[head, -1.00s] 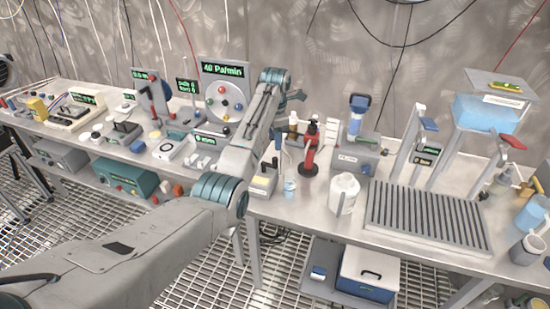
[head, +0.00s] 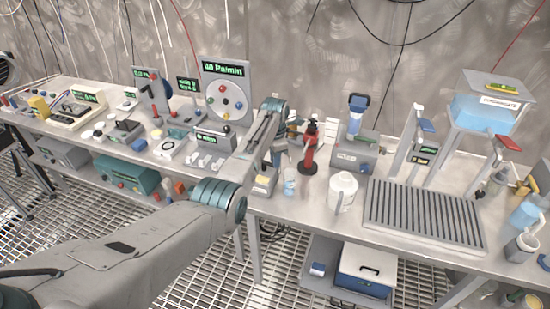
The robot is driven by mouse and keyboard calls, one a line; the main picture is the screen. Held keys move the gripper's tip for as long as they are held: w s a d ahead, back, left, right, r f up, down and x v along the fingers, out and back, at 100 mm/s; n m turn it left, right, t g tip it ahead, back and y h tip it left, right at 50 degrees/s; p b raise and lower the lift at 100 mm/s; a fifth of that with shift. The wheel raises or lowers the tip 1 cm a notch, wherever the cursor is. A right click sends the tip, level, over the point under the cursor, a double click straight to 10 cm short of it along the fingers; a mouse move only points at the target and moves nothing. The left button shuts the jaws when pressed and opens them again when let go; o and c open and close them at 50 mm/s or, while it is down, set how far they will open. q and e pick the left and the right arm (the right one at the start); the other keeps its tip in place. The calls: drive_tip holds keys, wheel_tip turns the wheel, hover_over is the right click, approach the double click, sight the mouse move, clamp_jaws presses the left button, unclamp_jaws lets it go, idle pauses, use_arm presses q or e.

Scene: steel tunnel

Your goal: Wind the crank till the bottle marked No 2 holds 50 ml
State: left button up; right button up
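My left arm reaches across the bench, and its wrist bends down behind the forearm. My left gripper (head: 276,156) is low over the bench, mostly hidden by my own forearm, so its fingers cannot be made out. A red upright device with a dark top (head: 309,148) stands just right of it. A small clear cup with bluish contents (head: 290,181) and a white jug-like bottle (head: 342,191) stand in front. I cannot pick out the crank or read a No 2 mark on any bottle. My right gripper is not in view.
A grey box with a blue-capped cylinder (head: 355,150) stands behind the jug. A ribbed grey tray (head: 425,214) fills the bench front at right, near a tank of blue liquid (head: 482,112). A round dial panel (head: 226,95) and several instruments crowd the left.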

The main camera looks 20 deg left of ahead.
use_arm(q)
clamp_jaws()
